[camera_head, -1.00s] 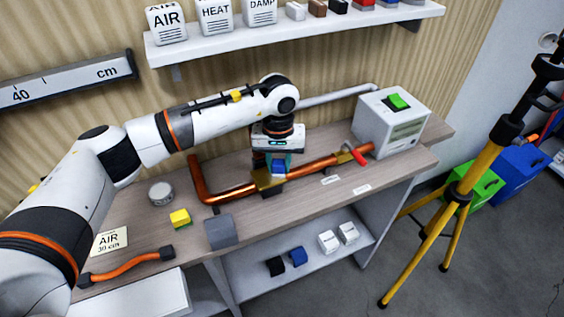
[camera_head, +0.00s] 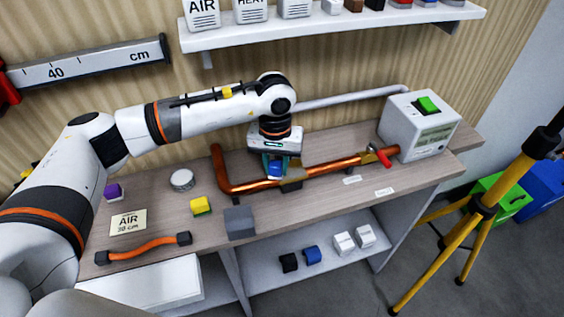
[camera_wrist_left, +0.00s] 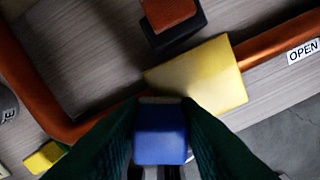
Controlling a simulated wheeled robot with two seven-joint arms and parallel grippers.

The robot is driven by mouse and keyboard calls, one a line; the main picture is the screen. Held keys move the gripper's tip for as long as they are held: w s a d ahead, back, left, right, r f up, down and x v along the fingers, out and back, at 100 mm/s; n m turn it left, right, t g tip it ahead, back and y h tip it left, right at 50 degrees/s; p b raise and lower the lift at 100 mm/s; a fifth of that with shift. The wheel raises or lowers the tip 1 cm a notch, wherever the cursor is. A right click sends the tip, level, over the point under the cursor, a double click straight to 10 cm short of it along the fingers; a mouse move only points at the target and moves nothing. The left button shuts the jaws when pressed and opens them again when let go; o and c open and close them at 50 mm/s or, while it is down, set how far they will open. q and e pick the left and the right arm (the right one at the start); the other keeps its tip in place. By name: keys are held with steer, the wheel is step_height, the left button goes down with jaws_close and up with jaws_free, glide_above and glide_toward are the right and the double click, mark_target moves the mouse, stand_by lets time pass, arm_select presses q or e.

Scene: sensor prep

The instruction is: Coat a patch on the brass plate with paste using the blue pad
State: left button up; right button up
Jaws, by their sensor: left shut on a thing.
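My left gripper (camera_head: 275,172) is shut on the blue pad (camera_wrist_left: 161,133), which shows between the dark green fingers in the wrist view. The brass plate (camera_wrist_left: 205,75) lies on the copper pipe (camera_wrist_left: 30,95), up and right of the pad in that view. The pad overlaps the plate's lower left edge in the picture; I cannot tell whether they touch. In the head view the gripper is over the pipe (camera_head: 240,187) and largely hides the plate. No paste is distinguishable on the plate or the pad. My right gripper is not in view.
A round tin (camera_head: 182,180), a yellow block (camera_head: 201,205), a grey block (camera_head: 239,221) and an orange hose (camera_head: 143,249) are on the bench. A red valve handle (camera_head: 383,157) and a grey box (camera_head: 418,127) are to the right.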

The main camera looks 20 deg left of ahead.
mark_target(294, 167)
arm_select(q)
steer(key=shift+w+a+f+b, duration=0.2)
steer(key=shift+w+b, duration=0.25)
steer(key=shift+b, duration=0.2)
steer(key=shift+w+d+b, duration=0.4)
steer(key=shift+d+b, duration=0.05)
steer(key=shift+d, duration=0.2)
steer(key=shift+w+d+b, duration=0.35)
steer(key=shift+d+b, duration=0.15)
steer(key=shift+d, duration=0.15)
steer(key=shift+w+d+b, duration=0.4)
steer(key=shift+d+b, duration=0.05)
steer(key=shift+d, duration=0.2)
steer(key=shift+w+d+b, duration=0.45)
steer(key=shift+w+d, duration=0.3)
steer(key=shift+d, duration=0.3)
steer(key=shift+r, duration=0.1)
steer(key=shift+s+a+b, duration=0.3)
steer(key=shift+s+a, duration=0.35)
steer(key=shift+a, duration=0.35)
steer(key=shift+s+a+b, duration=0.3)
steer(key=shift+s+a, duration=0.35)
steer(key=shift+a, duration=0.4)
steer(key=shift+s+a+b, duration=0.3)
steer(key=shift+s+a, duration=0.35)
steer(key=shift+a, duration=0.35)
steer(key=shift+r, duration=0.15)
steer(key=shift+r+p, duration=1.45)
steer(key=shift+r, duration=1.5)
